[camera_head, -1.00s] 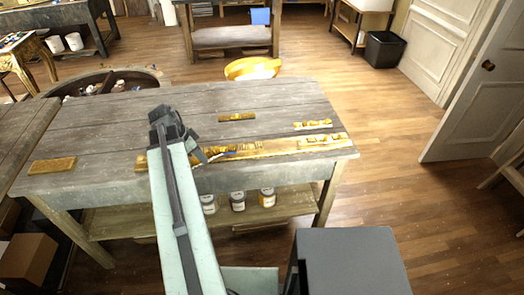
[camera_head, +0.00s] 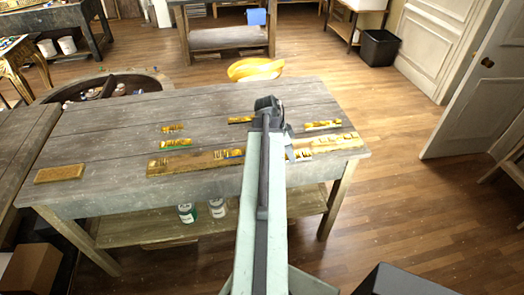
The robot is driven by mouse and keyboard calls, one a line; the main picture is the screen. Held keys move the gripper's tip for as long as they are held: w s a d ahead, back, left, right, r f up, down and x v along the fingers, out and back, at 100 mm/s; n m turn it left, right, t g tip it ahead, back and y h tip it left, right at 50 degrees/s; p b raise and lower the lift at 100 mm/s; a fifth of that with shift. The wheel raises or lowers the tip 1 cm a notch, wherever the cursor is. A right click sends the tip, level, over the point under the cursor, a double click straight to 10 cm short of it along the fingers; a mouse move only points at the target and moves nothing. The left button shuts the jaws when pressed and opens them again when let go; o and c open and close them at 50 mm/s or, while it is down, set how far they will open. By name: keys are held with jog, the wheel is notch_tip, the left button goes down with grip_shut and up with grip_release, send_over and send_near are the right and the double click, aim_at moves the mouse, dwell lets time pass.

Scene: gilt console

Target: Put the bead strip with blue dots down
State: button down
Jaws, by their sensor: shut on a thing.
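My gripper (camera_head: 288,143) is over the right half of the long gilt board (camera_head: 180,168) on the grey plank table. It is shut on a small strip, mostly hidden by the jaws and arm. I take it for the bead strip with blue dots, but its dots are too small to make out. I cannot tell whether it touches the board. A darker ornament strip with a little blue (camera_head: 228,154) lies on the middle of the board. More gold pieces show at the board's right end.
Small gold strips lie behind the board: one with a green edge (camera_head: 176,143), one above it (camera_head: 173,128), one at the right (camera_head: 323,125) and one partly behind my arm (camera_head: 240,120). A gold block (camera_head: 60,174) lies at the left. The table's left middle (camera_head: 110,135) is bare.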

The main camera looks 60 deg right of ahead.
aim_at(308, 158)
jog(key=s+a+r+p, duration=0.1)
jog(key=s, duration=0.7)
jog(key=w+d, duration=0.3)
jog(key=w+d+b, duration=0.1)
jog(key=w+d, duration=0.3)
jog(key=w+d+f, duration=0.1)
jog(key=w+d, duration=0.3)
jog(key=shift+f, duration=0.1)
jog(key=f+b, duration=0.4)
jog(key=shift+w+d, duration=0.15)
jog(key=shift+d, duration=0.05)
jog(key=shift+r, duration=0.2)
jog(key=shift+f, duration=0.1)
jog(key=c, duration=1.5)
grip_release()
jog(key=shift+f, duration=0.1)
jog(key=o, duration=0.4)
jog(key=shift+o, duration=0.2)
